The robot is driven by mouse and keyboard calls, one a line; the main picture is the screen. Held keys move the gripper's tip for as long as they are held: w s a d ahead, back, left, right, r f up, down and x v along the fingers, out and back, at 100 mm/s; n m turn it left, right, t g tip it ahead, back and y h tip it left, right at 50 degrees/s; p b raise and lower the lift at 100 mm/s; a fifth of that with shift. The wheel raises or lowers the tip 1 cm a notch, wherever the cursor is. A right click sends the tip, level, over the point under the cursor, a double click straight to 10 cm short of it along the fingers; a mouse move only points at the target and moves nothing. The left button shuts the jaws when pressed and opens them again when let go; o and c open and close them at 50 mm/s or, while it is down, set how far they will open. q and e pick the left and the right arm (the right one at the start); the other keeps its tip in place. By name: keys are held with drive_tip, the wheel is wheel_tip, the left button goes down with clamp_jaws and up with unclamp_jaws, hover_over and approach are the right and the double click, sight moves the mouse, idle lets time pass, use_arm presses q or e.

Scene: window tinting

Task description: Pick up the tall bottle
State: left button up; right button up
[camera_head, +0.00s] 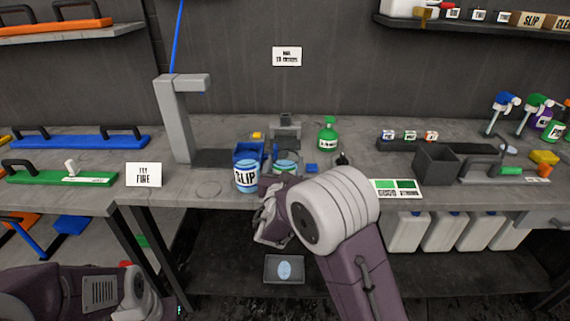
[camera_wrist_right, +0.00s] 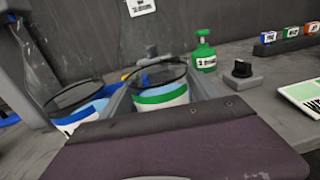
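A green bottle (camera_head: 327,133) with a white label and a narrow neck stands upright at the back of the bench; it also shows in the right wrist view (camera_wrist_right: 204,54). Spray bottles (camera_head: 499,113) stand at the far right. My right gripper (camera_wrist_right: 160,92) has its grey fingers spread on either side of a clear jar with a green band (camera_wrist_right: 160,97); whether they touch it is unclear. That jar (camera_head: 285,162) is partly hidden by my right arm in the head view. My left arm is low at the left, its gripper out of view.
A blue-banded SLIP jar (camera_head: 246,175) stands left of the green-banded one. A black knob (camera_wrist_right: 242,68) sits right of the jars. A dark open box (camera_head: 436,167) and a green card (camera_head: 397,188) lie further right. A grey post (camera_head: 175,120) rises at left.

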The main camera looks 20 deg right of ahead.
sight(286, 150)
drive_tip(key=c, duration=0.5)
drive_tip(key=shift+r, duration=0.1)
drive_tip(key=shift+r, duration=0.25)
wheel_tip(286, 150, up, 4)
drive_tip(key=shift+d+p, duration=0.1)
drive_tip(key=shift+p, duration=0.45)
drive_tip(key=s+d+r, duration=0.4)
drive_tip(key=s+d, duration=0.1)
drive_tip(key=s+d+r, duration=0.2)
drive_tip(key=s+d, duration=0.1)
drive_tip(key=shift+s+r, duration=0.15)
drive_tip(key=shift+s, duration=0.1)
